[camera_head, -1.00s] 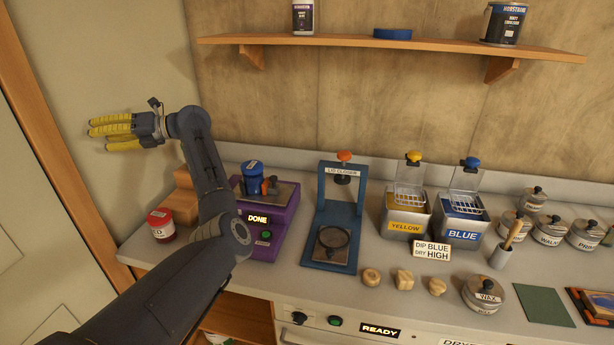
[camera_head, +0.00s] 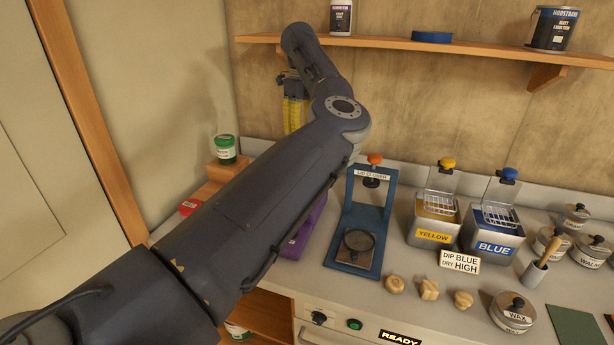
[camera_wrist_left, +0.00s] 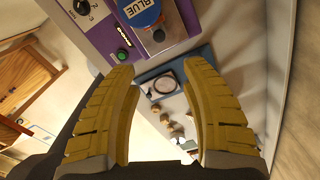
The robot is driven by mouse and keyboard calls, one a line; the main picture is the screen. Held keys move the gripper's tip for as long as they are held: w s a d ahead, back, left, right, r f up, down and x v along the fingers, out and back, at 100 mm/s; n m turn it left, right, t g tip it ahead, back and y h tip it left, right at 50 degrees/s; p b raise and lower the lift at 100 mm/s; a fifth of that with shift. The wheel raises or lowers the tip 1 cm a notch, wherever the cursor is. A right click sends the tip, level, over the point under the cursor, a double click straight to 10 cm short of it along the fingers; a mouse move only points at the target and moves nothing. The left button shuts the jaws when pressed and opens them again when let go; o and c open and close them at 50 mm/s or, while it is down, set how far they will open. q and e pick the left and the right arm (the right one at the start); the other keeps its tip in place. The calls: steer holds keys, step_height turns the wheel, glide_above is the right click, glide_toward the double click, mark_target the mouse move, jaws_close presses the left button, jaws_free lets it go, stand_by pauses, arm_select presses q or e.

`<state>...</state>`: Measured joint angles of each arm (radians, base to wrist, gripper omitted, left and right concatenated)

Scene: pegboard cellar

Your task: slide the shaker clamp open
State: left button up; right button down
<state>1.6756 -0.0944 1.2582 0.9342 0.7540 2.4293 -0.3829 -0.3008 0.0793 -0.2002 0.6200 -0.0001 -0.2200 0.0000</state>
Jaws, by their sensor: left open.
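The purple shaker (camera_head: 297,245) is mostly hidden behind my left arm in the head view; only part of its right side shows. In the left wrist view the shaker (camera_wrist_left: 103,40) shows at the top, with a dial and a green button. A can labelled BLUE (camera_wrist_left: 140,12) sits on it, with a small round knob just below the can; the clamp itself cannot be made out clearly. My left gripper (camera_wrist_left: 163,68) is open and empty, its yellow fingers apart below the can. In the head view the left gripper (camera_head: 294,115) points down behind my arm, near the wall.
The blue lid closer stand (camera_head: 358,225) is right of the shaker. The yellow tin (camera_head: 433,236) and blue tin (camera_head: 494,247) stand further right. A green-labelled jar (camera_head: 225,150) is on a wooden step at left. A wooden shelf (camera_head: 400,46) runs above.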

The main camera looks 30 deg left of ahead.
arm_select(q)
step_height(320, 180, down, 16)
steer(key=shift+a+f, duration=0.1)
steer(key=shift+f, duration=0.1)
stand_by(0.4)
steer(key=shift+c, duration=0.5)
jaws_close()
